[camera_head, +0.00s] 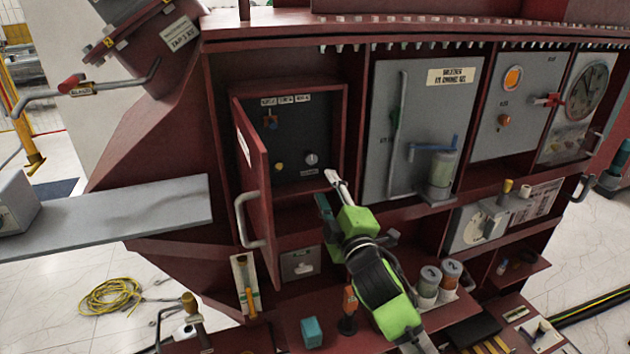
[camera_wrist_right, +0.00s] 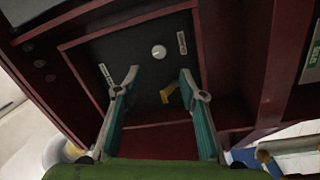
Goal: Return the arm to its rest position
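My right arm reaches in from the bottom right of the head view, with green and black links. Its gripper (camera_head: 327,188) is in front of the open dark red cabinet box (camera_head: 344,120), near the lower right of the opening. The right wrist view shows the gripper (camera_wrist_right: 159,74) open, its two teal-padded fingers apart with nothing between them. Beyond the fingers is the dark panel (camera_wrist_right: 145,50) with a white round knob (camera_wrist_right: 159,52) and a yellow part (camera_wrist_right: 168,92). My left gripper is in neither view.
The box's red door (camera_head: 256,185) stands open to the left, with a grey handle (camera_head: 243,220). A grey panel (camera_head: 400,110) with a lever is to the right. Grey canisters (camera_head: 428,280), a teal block (camera_head: 311,332) and an orange-black tool (camera_head: 349,308) stand on the lower shelf.

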